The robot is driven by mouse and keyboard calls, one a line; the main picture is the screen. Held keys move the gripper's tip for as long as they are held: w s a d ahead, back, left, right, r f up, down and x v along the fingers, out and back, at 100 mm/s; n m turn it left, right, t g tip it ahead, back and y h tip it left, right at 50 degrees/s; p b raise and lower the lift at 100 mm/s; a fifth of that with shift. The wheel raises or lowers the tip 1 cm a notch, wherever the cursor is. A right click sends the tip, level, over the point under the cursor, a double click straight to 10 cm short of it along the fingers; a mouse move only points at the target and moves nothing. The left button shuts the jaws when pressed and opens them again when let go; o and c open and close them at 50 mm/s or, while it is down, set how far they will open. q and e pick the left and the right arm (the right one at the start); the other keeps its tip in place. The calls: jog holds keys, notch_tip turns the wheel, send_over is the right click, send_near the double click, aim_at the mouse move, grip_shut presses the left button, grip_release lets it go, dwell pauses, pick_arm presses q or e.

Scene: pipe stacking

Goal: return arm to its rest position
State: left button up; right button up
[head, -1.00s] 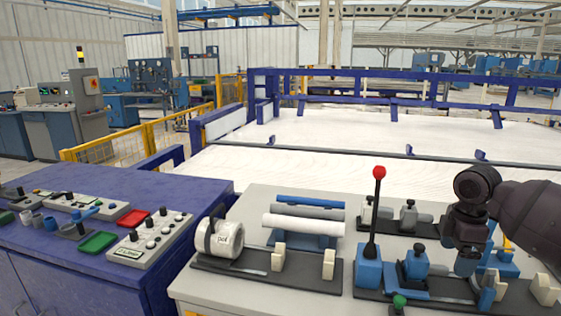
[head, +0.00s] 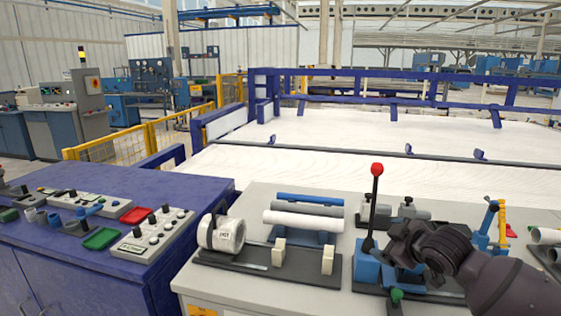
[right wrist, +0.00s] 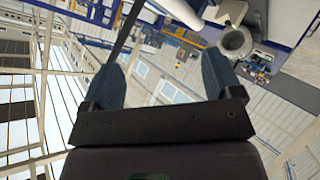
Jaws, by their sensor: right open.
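My right arm (head: 495,282) comes in from the lower right in the head view. Its dark wrist end is low over the bench, beside the red-knobbed lever (head: 375,205) and in front of the clamp fixture. My right gripper's fingers are hard to make out there. In the right wrist view my right gripper (right wrist: 160,78) shows two blue fingers spread wide with nothing held between them. My left gripper is not in view.
Blue, grey and white pipes (head: 303,220) lie on a rack. A roll of tape (head: 222,235) stands on a dark base. A blue and yellow fixture (head: 490,222) and grey pipe pieces (head: 545,236) are at the right. A control panel (head: 152,236) is on the purple cabinet.

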jog(key=s+f+m+h, duration=0.1)
jog(key=s+f+m, duration=0.2)
jog(key=s+f, duration=0.6)
jog(key=s+d+f+m+h, duration=0.1)
jog(key=s+f+m, duration=0.2)
jog(key=s+f, duration=0.6)
jog(key=s+f+m+h, duration=0.1)
jog(key=s+f+m, duration=0.3)
jog(key=s+f, duration=0.6)
jog(key=s, duration=0.9)
jog(key=shift+s+d+g+h, duration=0.2)
jog(key=shift+d+g+h, duration=0.05)
jog(key=shift+g+h, duration=0.15)
